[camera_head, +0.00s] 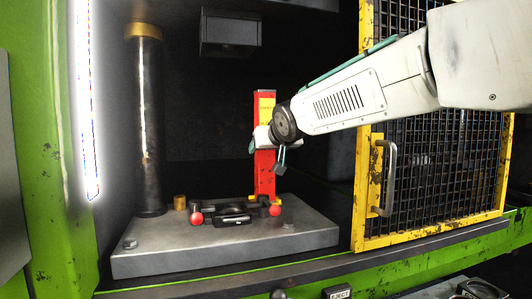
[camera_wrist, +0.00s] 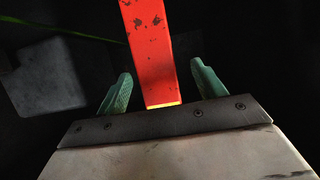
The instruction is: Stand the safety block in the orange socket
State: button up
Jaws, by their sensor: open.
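The red safety block (camera_head: 265,180), with a yellow label near its top, stands upright on the grey bed plate. Small orange-yellow edges of the socket (camera_head: 277,201) show at its foot, partly hidden by the black fixture in front. I cannot tell how deep the foot sits. My gripper (camera_head: 258,146) is at the upper part of the block. In the wrist view, the block (camera_wrist: 150,45) lies between the two green fingers (camera_wrist: 160,78), with dark gaps on both sides. The fingers are open and appear not to touch it.
A black fixture with red knobs (camera_head: 233,212) lies on the bed plate (camera_head: 180,255) in front of the block. A dark column (camera_head: 148,120) and a small brass cylinder (camera_head: 180,202) stand at left. A yellow mesh gate (camera_head: 362,215) is at right.

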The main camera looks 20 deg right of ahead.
jog(key=shift+v, duration=1)
